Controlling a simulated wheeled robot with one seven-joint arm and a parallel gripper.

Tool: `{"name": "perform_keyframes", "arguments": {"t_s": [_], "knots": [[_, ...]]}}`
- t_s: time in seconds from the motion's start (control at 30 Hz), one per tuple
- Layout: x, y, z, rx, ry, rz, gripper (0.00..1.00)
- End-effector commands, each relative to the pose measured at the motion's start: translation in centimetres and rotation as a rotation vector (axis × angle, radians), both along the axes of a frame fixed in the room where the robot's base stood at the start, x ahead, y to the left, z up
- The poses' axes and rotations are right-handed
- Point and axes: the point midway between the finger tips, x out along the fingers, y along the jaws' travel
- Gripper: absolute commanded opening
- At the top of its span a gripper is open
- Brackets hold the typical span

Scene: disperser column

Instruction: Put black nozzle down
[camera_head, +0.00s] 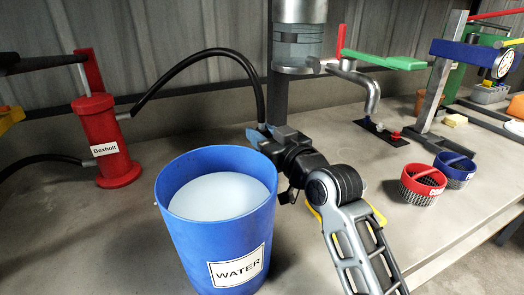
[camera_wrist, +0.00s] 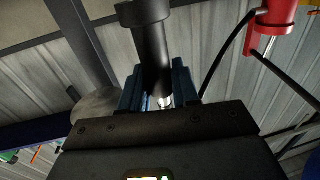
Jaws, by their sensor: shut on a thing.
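The black nozzle (camera_wrist: 152,55) sits between the blue fingers of my gripper (camera_wrist: 155,88) in the wrist view, and the fingers are shut on it. In the head view, my gripper (camera_head: 268,135) is just behind and right of the blue water bucket (camera_head: 222,235). A black hose (camera_head: 222,53) arcs from the red Bexholt pump (camera_head: 97,130) down to my gripper. The nozzle itself is mostly hidden by the gripper in the head view. I cannot tell there whether it touches the table.
The grey table (camera_head: 60,235) is bare left of the bucket. A metal column with a clear chamber (camera_head: 299,48) stands behind my gripper.

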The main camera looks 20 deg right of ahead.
Motion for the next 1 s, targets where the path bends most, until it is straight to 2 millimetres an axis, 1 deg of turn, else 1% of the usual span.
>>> {"name": "perform_keyframes", "arguments": {"t_s": [0.03, 0.1, 0.2, 0.5, 0.67, 0.7, 0.93, 1.0], "knots": [[0.0, -0.1, -1.2, 0.002, 0.003, -0.002, 0.00], [0.0, -0.1, -2.2, 0.002, 0.002, -0.002, 0.00], [0.0, -0.1, -3.2, 0.000, 0.001, -0.002, 0.00], [0.0, 0.0, -3.4, 0.000, -0.001, -0.001, 0.00], [0.0, 0.0, -3.9, 0.000, -0.001, -0.001, 0.00], [0.0, 0.0, -3.7, 0.000, 0.000, -0.001, 0.34], [0.0, 0.0, -3.7, 0.000, 0.001, -0.001, 0.56], [0.0, 0.0, -3.7, 0.000, 0.001, -0.001, 0.56]]}}
